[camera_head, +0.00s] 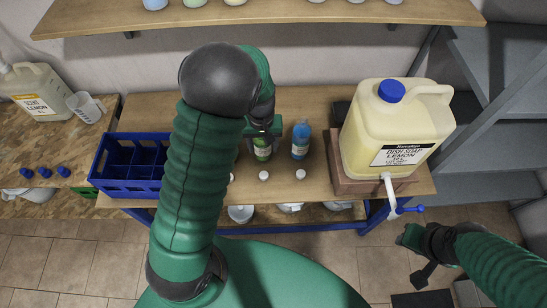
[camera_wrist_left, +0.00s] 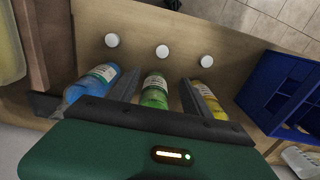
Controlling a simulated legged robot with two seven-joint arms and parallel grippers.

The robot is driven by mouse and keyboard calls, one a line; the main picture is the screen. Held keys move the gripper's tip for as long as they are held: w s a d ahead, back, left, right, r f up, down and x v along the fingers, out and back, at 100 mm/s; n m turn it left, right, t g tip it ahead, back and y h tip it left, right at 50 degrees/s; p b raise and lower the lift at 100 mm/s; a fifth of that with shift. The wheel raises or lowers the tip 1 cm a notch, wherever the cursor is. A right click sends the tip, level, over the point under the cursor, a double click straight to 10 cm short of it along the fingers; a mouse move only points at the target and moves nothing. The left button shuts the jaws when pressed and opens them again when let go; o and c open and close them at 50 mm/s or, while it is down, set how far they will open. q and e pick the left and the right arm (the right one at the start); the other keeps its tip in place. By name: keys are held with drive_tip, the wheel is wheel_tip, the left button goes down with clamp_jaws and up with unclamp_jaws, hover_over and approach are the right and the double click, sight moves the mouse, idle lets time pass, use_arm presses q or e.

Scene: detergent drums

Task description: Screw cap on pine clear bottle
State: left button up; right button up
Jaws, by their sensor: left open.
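The green bottle (camera_head: 262,152), whose label is too small to read, stands on the wooden table between a blue bottle (camera_head: 300,140) and a yellow bottle (camera_wrist_left: 212,104). My arm hides the yellow one in the head view. Three white caps lie in front of the bottles; the middle cap (camera_head: 264,175) lies before the green one and shows in the wrist view (camera_wrist_left: 162,51). My left gripper (camera_head: 262,132) is open, its fingers on either side of the green bottle (camera_wrist_left: 155,91). I cannot tell whether they touch it. My right gripper (camera_head: 424,262) hangs right of the table, away from the bottles.
A blue crate (camera_head: 125,184) stands at the table's left. A large yellow dish soap drum (camera_head: 390,130) with a white tap stands on a brown block at the right. A shelf (camera_head: 270,12) runs above the back. A grey rack (camera_head: 500,110) stands at the right.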

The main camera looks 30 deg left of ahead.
use_arm(q)
hover_over(265, 173)
drive_tip(key=f, duration=1.1)
drive_tip(key=shift+a, duration=0.2)
drive_tip(key=shift+d+f, duration=0.1)
drive_tip(key=shift+f, duration=0.15)
drive_tip(key=shift+d, duration=0.1)
use_arm(e)
drive_tip(key=shift+s+d+r, duration=0.2)
drive_tip(key=shift+d+r, duration=0.1)
use_arm(q)
drive_tip(key=shift+f+p, duration=0.1)
drive_tip(key=shift+p, duration=0.25)
use_arm(e)
drive_tip(key=shift+r, duration=0.1)
